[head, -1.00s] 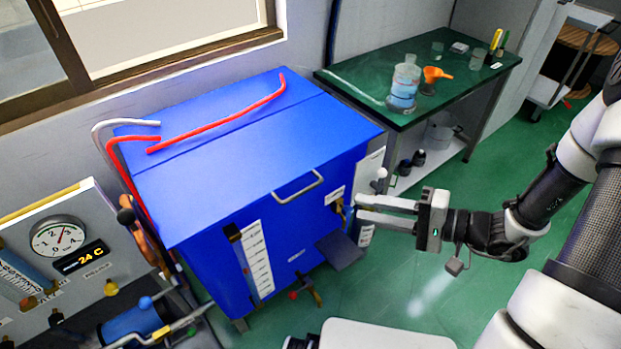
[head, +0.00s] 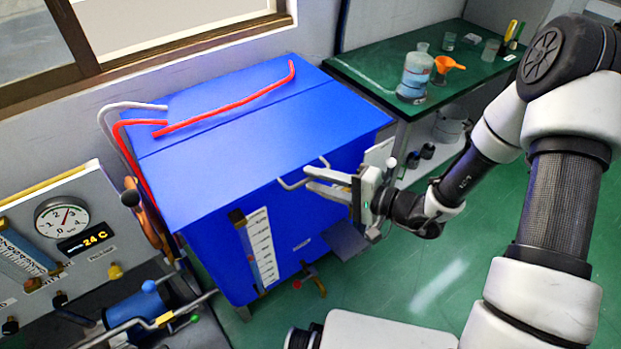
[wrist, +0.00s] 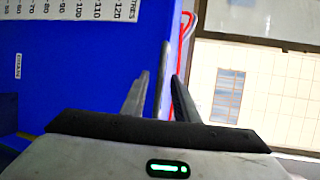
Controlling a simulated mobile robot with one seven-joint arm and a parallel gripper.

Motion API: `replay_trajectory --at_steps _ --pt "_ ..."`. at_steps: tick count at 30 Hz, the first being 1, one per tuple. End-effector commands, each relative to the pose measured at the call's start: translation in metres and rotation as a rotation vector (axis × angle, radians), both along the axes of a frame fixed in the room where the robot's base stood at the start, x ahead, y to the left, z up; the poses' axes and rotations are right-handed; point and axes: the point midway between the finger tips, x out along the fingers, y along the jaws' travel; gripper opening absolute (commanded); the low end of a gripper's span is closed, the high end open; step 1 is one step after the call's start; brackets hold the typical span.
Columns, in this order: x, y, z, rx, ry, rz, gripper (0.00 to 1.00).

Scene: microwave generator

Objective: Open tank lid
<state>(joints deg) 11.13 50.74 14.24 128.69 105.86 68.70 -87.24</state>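The blue tank (head: 230,200) stands against the wall, with its flat blue lid (head: 240,150) down. A light metal handle (head: 291,184) sits at the lid's front edge; in the wrist view the handle (wrist: 162,62) shows as a thin bar. My gripper (head: 312,180) is at the handle, with its fingers pointing left. In the wrist view my gripper (wrist: 160,95) is open, its fingers apart on either side of the handle's line. I cannot tell whether the fingers touch it.
Red hose (head: 225,103) lies on the lid. A gauge panel (head: 60,225) stands to the left. A green table (head: 455,45) with a bottle (head: 415,75) and an orange funnel (head: 447,66) stands behind to the right. Green floor (head: 430,265) is clear in front of the table.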

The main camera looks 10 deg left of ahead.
Motion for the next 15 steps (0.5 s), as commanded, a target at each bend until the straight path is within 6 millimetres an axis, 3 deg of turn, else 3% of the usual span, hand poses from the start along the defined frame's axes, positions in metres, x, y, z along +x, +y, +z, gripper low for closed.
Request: replay_trajectory --at_steps 6,15 --pt "0.006 0.018 -0.004 0.000 -0.001 0.000 0.28" --pt "0.007 0.020 -0.004 0.000 0.000 -0.001 0.28"
